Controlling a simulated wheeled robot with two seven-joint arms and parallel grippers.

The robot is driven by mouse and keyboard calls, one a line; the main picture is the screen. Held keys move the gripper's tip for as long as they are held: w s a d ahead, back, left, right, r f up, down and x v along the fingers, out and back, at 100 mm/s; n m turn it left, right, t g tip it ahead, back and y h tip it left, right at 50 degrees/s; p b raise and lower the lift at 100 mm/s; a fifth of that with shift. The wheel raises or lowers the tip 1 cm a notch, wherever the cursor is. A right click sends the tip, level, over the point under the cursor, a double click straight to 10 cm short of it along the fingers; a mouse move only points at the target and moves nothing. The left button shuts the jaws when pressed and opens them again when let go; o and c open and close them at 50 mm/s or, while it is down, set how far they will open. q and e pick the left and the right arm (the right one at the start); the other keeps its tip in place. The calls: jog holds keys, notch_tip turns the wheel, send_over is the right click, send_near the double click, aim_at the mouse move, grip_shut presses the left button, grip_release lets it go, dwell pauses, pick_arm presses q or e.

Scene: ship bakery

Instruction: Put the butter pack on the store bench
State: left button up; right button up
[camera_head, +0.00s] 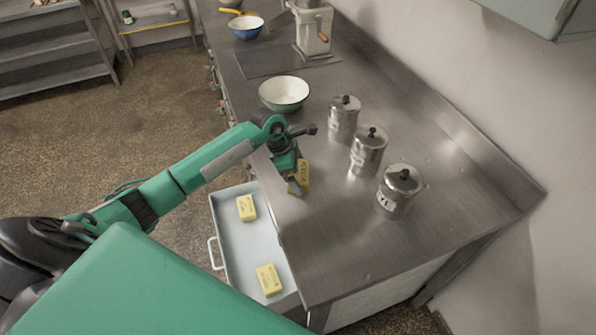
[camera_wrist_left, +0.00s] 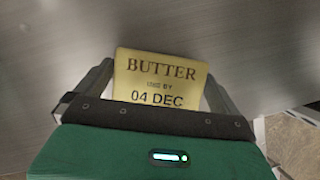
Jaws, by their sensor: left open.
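A yellow butter pack (camera_head: 304,174) rests on the steel store bench (camera_head: 345,225) near its front edge. In the left wrist view the pack (camera_wrist_left: 160,75) reads "BUTTER", "USE BY 04 DEC". My left gripper (camera_head: 293,180) is low over the bench at the pack. Its fingers (camera_wrist_left: 158,88) are open, one on each side of the pack; whether either touches it I cannot tell. The pack's lower part is hidden by the gripper body in the wrist view. My right gripper is not in view.
A pulled-out drawer (camera_head: 236,270) below the bench edge holds two more yellow packs (camera_head: 246,207) (camera_head: 269,280). Several metal canisters (camera_head: 368,152) stand right of the gripper. A green-rimmed bowl (camera_head: 284,93) stands behind it. The bench's near end is clear.

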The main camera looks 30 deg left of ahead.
pick_arm(q)
jog(key=b+v, duration=0.3)
jog(key=v, duration=0.9)
